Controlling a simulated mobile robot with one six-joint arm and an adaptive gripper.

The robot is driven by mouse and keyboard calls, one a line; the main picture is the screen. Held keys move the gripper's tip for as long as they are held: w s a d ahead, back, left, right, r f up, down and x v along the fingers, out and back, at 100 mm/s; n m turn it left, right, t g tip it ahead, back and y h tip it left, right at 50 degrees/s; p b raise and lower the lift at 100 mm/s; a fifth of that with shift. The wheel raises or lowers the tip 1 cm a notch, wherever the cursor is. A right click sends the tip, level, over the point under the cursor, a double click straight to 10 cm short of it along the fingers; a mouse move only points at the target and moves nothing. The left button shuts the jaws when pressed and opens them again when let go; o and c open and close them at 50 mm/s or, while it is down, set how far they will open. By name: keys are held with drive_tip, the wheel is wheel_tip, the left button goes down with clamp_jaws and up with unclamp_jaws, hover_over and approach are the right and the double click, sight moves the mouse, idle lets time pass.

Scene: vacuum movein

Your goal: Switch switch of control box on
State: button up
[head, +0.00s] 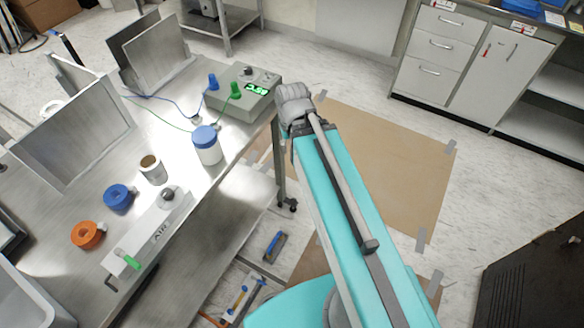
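A grey box with a lit green digital display (258,89), which looks like the control box (232,105), sits at the far right corner of the metal table. A blue plug (213,82) and a green plug (235,90) stand on its top, with wires running left. A small dark knob or switch (248,71) is at its back; its position is too small to tell. My teal arm structure rises from the bottom right, and its grey end joint is just right of the box. My gripper's fingers are not visible.
On the metal table (110,165) are a blue-lidded jar (207,146), a metal cup (153,169), blue (118,197) and orange (87,234) rings, and a white AIR unit (150,235). Upright metal panels stand at left. Cardboard (390,165) covers open floor at right; white cabinets (465,65) stand behind.

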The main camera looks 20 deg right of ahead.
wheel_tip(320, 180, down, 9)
drive_tip(key=b, duration=0.8)
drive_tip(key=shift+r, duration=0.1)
idle(0.4)
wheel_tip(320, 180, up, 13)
drive_tip(key=p, duration=1.3)
